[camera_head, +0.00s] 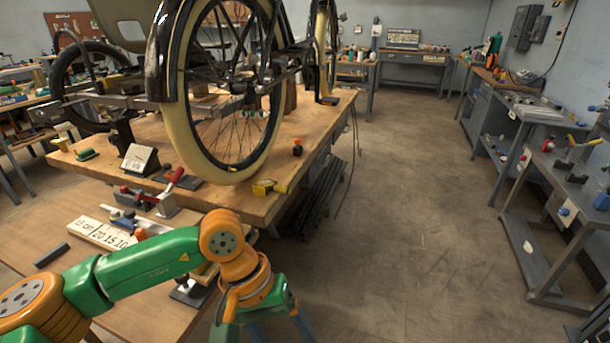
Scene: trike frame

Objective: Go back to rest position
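The trike (232,163) stands on a wooden workbench (330,125) in the upper left. It has a dark frame, a large spoked wheel with a cream tyre, and another wheel behind. My green and orange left arm (150,262) comes in from the lower left, in front of the bench. It bends at an orange joint and runs down past the bottom edge. The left gripper is below the picture. My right arm and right gripper do not show.
The lower bench holds a white number board (100,232), a red-handled clamp (172,185) and small tools. A yellow item (268,187) lies at the upper bench's edge. Open floor (420,200) stretches to the right. Grey side benches (540,115) line the right wall.

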